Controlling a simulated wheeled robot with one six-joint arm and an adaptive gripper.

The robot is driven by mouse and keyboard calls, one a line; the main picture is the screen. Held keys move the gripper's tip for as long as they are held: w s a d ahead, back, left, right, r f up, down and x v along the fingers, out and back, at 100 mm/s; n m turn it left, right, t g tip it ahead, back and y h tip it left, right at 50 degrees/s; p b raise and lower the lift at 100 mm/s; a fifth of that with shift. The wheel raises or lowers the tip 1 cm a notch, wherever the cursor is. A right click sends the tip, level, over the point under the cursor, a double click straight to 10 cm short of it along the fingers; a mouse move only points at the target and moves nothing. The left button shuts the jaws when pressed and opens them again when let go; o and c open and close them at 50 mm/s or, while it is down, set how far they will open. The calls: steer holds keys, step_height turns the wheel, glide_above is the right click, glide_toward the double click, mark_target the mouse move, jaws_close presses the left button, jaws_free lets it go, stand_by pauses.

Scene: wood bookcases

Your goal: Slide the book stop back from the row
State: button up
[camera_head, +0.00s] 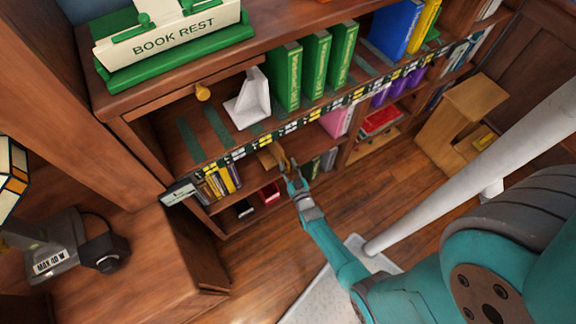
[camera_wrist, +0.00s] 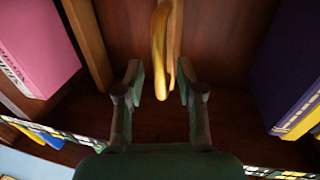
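A tan wooden piece (camera_head: 268,157), apparently the book stop, stands on the lower shelf beside a row of books (camera_head: 222,181). In the wrist view its narrow yellow-brown upright (camera_wrist: 161,45) rises between the fingers of my gripper (camera_wrist: 159,82). The fingers are apart, one on each side of it. There is a gap at the left finger; I cannot tell whether the right finger touches it. In the head view my gripper (camera_head: 291,170) reaches into the bookcase at this piece, partly hiding it. A white angled bookend (camera_head: 249,99) stands beside green books on the shelf above.
A pink book (camera_wrist: 38,40) and a wooden upright (camera_wrist: 88,42) stand to the left in the wrist view; a dark book with a yellow edge (camera_wrist: 290,75) is to the right. The patterned shelf edge (camera_head: 300,122) runs above my gripper. A small wooden stand (camera_head: 462,115) is at right.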

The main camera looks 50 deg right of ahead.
steer(key=v, duration=1.2)
stand_by(0.3)
steer(key=s+a+r+n+y, duration=0.3)
steer(key=s+a+r+y, duration=0.1)
steer(key=s+a+r, duration=0.8)
steer(key=s+a+r+y, duration=0.1)
steer(key=s+r, duration=0.2)
steer(key=r, duration=0.4)
steer(key=s+a+r+n+y, duration=0.1)
steer(key=s+r, duration=0.2)
steer(key=r, duration=0.5)
steer(key=s+a+r+n+g+y, duration=0.1)
steer(key=s+a+r+y, duration=0.1)
steer(key=r, duration=0.5)
steer(key=shift+s, duration=0.75)
steer(key=shift+d+r, duration=0.1)
steer(key=shift+r, duration=0.05)
